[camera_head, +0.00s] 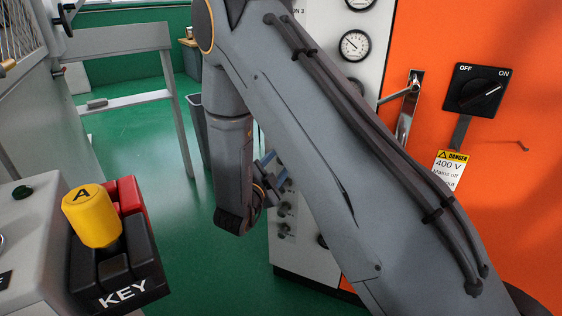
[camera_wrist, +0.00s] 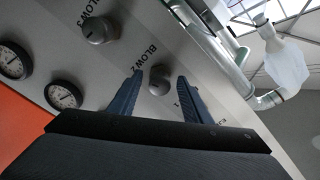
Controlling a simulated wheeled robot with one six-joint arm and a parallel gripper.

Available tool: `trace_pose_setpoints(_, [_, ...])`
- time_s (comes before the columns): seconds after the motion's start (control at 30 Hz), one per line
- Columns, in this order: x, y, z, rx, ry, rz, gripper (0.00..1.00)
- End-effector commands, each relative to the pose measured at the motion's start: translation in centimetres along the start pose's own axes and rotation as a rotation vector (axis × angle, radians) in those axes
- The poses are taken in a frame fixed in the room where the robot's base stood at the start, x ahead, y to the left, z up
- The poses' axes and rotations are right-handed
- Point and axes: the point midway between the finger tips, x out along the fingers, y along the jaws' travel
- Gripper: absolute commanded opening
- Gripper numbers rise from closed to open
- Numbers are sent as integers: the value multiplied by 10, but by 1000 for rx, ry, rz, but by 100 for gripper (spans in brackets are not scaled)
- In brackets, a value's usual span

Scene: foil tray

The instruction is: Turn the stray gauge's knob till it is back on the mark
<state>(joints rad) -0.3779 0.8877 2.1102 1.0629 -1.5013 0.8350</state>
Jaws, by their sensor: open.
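In the wrist view my gripper (camera_wrist: 160,76) is open, with one blue finger on each side of a round grey knob (camera_wrist: 159,84). The knob is beside the label BLOW 2, and neither finger visibly touches it. Another knob (camera_wrist: 98,30) sits by BLOW 3. Two round gauges (camera_wrist: 64,95) (camera_wrist: 14,62) are on the same panel. In the head view a gauge (camera_head: 355,45) shows its needle to the upper left, and another gauge (camera_head: 360,3) is cut off above. My gripper (camera_head: 272,178) is mostly behind my arm, near small knobs (camera_head: 284,210). I cannot tell which gauge is off its mark.
An orange cabinet with an OFF/ON switch (camera_head: 480,91), a metal handle (camera_head: 408,115) and a danger tag (camera_head: 448,172) stands at right. A key box (camera_head: 120,270) with a yellow tag is at front left. Green floor is free at left centre.

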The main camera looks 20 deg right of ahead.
Motion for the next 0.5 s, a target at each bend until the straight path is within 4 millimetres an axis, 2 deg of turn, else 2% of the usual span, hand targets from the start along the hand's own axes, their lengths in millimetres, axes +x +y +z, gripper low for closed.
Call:
trace_pose_setpoints(0.2, [16, 0, 0, 0, 0, 0, 44])
trace_pose_setpoints(0.47, [18, 0, 0, -1, 0, 0, 44])
trace_pose_setpoints(0.5, [18, 0, 0, -1, 0, 0, 39])
